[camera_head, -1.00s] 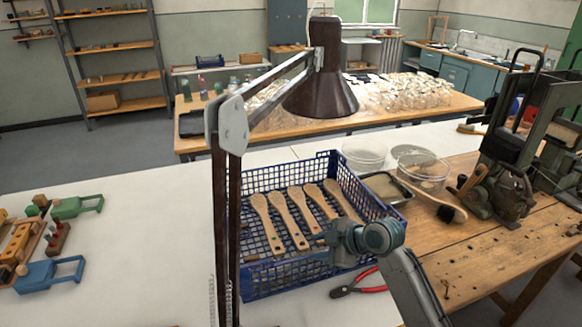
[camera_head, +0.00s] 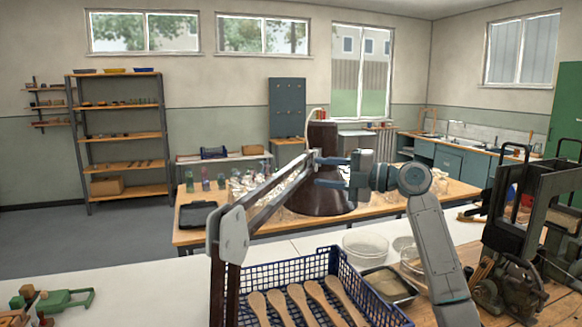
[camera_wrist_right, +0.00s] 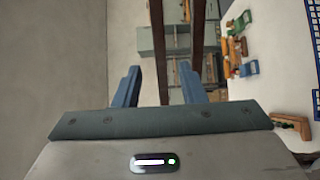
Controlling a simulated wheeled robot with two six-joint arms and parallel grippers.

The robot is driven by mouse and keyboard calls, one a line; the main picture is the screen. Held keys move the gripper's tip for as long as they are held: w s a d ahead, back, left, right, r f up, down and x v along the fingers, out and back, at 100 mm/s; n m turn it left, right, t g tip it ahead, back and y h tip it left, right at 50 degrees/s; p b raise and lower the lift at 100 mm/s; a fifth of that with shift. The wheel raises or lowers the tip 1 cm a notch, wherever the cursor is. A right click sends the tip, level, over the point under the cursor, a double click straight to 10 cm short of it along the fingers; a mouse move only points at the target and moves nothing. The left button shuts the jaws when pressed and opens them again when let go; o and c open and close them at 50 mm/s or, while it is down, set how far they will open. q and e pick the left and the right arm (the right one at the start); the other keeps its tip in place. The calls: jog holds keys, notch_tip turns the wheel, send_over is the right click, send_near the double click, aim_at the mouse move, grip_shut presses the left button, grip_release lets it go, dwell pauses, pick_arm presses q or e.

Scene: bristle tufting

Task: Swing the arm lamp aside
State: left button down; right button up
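The dark brown arm lamp stands at the front centre of the head view. Its post (camera_head: 226,290) rises to a grey joint plate (camera_head: 230,233), and its upper arm (camera_head: 272,188) slants up right to the shade (camera_head: 322,203). The shade hangs behind the far end of the blue crate. My right gripper (camera_head: 317,172) is open beside the shade's neck, with its blue fingers pointing left. In the right wrist view the fingers (camera_wrist_right: 158,85) stand apart, and dark lamp bars (camera_wrist_right: 168,50) run between them. I cannot tell whether they touch. My left gripper is not in view.
The blue crate (camera_head: 345,270) with several wooden brush handles (camera_head: 300,300) lies below the lamp. Clear bowls (camera_head: 366,243) and a tray (camera_head: 390,285) are right of it. A dark machine (camera_head: 515,270) stands at the right. The white table (camera_head: 150,285) is mostly clear at left.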

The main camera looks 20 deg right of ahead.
aim_at(294, 169)
jog(key=p+x, duration=0.2)
jog(key=x, duration=0.2)
jog(key=p+x, duration=0.2)
jog(key=x, duration=0.2)
jog(key=shift+s+r, duration=0.1)
jog(key=shift+r, duration=0.1)
jog(key=shift+w+a+f, duration=0.2)
jog(key=shift+w+a, duration=0.25)
grip_shut()
